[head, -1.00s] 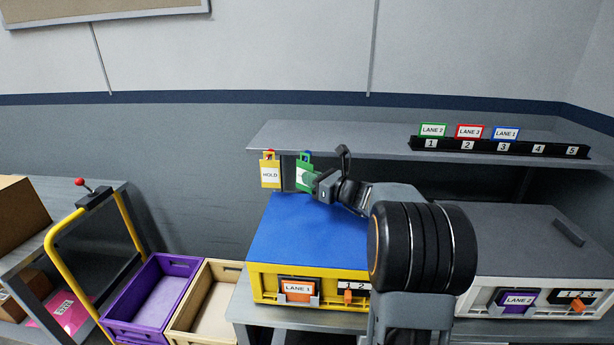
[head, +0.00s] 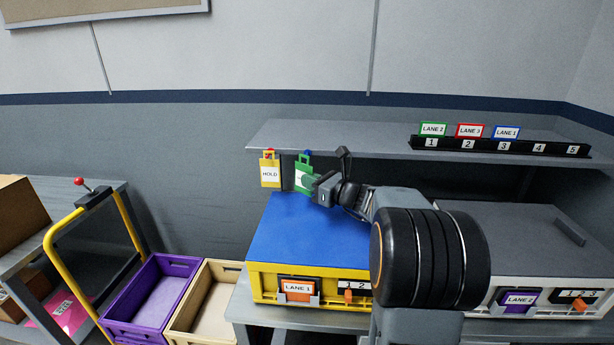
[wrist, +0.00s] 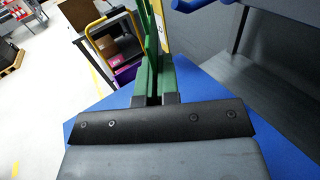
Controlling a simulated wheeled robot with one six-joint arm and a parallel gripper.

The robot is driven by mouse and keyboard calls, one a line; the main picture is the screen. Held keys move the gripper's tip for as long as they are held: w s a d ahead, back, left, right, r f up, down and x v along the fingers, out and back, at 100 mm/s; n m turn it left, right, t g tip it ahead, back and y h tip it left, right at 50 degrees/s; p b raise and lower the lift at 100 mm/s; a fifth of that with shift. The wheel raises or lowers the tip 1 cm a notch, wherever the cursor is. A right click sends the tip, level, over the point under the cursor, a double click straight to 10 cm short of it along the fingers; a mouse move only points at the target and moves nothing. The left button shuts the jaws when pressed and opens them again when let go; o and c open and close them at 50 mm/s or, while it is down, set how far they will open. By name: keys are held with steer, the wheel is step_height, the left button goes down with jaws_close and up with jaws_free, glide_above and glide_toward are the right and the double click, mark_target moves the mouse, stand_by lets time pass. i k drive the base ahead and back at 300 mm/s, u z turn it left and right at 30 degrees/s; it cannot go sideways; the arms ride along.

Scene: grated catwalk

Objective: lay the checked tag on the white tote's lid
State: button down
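A green tag (head: 304,166) with a white label is at the front edge of the shelf, just below a blue peg. My gripper (head: 309,182) is shut on its lower part and hides much of the label, so I cannot read it. In the wrist view the green tag (wrist: 149,30) stands edge-on between the fingers of my gripper (wrist: 154,82). I cannot tell whether its handle is clear of the peg. The white tote (head: 480,296) is at right on the bench, with a grey lid (head: 515,225) and a purple LANE 2 card. My arm hides its left part.
A yellow HOLD tag (head: 270,173) hangs close left of the green tag. A yellow tote (head: 262,283) with a blue lid (head: 305,235) lies below. A dark bar (head: 570,232) lies on the grey lid's right; the lid's middle is clear. The shelf (head: 350,139) overhangs behind.

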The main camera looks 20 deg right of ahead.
mark_target(530, 248)
steer(key=k, duration=1)
